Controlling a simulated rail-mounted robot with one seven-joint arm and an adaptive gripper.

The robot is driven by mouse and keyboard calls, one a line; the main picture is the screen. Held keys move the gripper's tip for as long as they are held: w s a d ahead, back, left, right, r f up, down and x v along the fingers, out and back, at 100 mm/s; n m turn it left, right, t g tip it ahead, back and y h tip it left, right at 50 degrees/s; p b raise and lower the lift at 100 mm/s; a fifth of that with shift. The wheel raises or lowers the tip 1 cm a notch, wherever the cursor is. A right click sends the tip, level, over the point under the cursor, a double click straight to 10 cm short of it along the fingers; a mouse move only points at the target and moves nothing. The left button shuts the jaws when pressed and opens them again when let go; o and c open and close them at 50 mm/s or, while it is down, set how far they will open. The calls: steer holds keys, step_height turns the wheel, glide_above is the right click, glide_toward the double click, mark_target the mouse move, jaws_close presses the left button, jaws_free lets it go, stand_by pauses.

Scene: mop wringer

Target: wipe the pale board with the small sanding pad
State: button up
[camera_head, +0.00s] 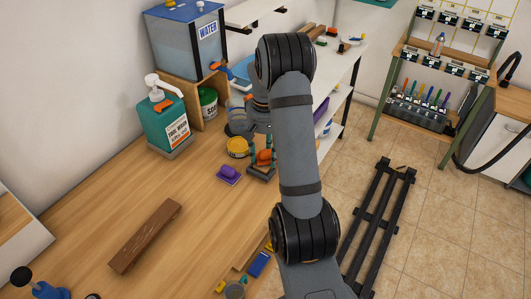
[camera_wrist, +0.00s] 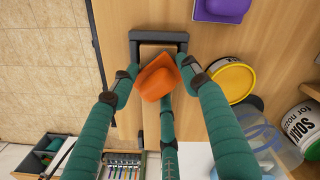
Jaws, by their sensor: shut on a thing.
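My gripper (camera_wrist: 160,82) has teal fingers shut on a small orange pad (camera_wrist: 158,78), likely the sanding pad. The orange pad also shows in the camera_head view (camera_head: 264,157), near the bench's far right edge. It is above a black frame (camera_wrist: 158,36), whose U-shaped end shows around the wood beyond the pad. A strip of lighter wood (camera_wrist: 151,125) lies below my fingers; I cannot tell whether it is the pale board. I also cannot tell whether the pad touches the surface beneath. Parts of the frame and strip are hidden by my fingers.
A purple block on a purple base (camera_head: 229,175) and a yellow tin (camera_head: 237,147) are close by. A green pump bottle (camera_head: 166,122) and water tank (camera_head: 187,45) stand behind. A brown plank (camera_head: 145,236) lies at front left. Bare bench lies between.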

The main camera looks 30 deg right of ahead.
steer(key=shift+r+p, duration=2.8)
steer(key=shift+r, duration=0.75)
